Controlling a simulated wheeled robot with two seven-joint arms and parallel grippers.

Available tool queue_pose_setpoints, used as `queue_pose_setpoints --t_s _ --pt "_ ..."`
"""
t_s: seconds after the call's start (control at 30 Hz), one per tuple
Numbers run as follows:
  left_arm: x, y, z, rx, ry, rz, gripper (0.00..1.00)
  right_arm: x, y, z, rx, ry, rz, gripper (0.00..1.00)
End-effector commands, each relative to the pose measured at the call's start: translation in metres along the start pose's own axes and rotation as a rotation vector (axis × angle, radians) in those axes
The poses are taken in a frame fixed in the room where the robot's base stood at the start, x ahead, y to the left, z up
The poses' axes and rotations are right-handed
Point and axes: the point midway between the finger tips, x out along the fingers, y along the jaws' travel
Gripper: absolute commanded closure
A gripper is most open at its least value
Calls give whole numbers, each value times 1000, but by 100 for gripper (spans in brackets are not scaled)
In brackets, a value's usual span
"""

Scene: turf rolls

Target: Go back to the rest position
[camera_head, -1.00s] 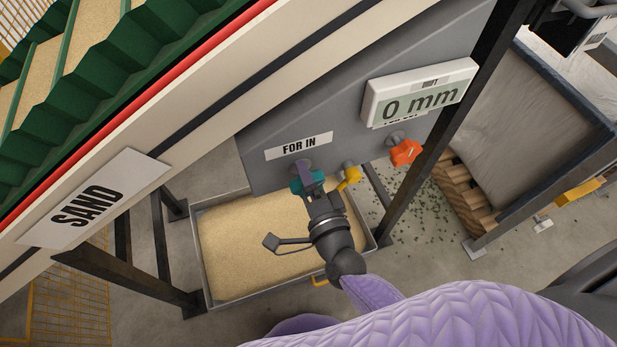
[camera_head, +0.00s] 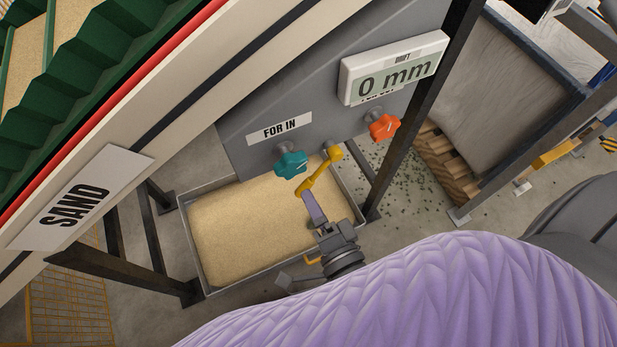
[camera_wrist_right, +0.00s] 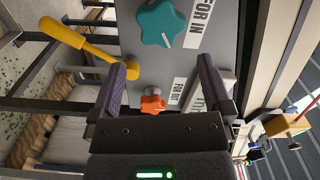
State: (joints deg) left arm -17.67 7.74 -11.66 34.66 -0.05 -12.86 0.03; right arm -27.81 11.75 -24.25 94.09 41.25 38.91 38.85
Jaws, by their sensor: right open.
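My right gripper (camera_head: 318,216) is open and empty in the head view, over the front right part of the sand tray, pointing up toward the panel. It is apart from the teal knob (camera_head: 291,164), which sits under the "FOR IN" label. In the right wrist view, the two purple fingers of my right gripper (camera_wrist_right: 167,82) stand wide apart with nothing between them. The teal knob (camera_wrist_right: 161,22), the orange knob (camera_wrist_right: 153,102) and a yellow lever (camera_wrist_right: 75,45) show beyond them. My left gripper is not in view.
A grey tray of sand (camera_head: 186,232) lies below the panel. The yellow lever (camera_head: 322,172) hangs from the panel near my right gripper. The orange knob (camera_head: 383,128) and a "0 mm" display (camera_head: 394,70) are to the right. Dark frame posts (camera_head: 425,105) stand beside them.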

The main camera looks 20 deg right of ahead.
Motion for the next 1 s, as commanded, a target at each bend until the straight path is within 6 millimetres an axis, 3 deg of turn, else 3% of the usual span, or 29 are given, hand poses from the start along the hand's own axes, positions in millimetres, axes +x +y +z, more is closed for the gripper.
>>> queue_pose_setpoints --t_s 0.37,0.47,0.57,0.63,0.77,1.0 --pt "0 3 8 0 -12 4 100 3 -2 3 -14 -24 6 0" --pt "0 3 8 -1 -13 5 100 11 -9 24 -132 -183 48 0" --pt "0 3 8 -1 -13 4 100 12 -14 47 -392 -446 132 0" --pt "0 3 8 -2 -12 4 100 5 -11 50 -575 -598 203 0" --pt "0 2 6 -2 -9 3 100 -13 -2 40 -831 -797 339 0" --pt "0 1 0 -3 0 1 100 -51 5 -3 -1119 -1038 599 0"
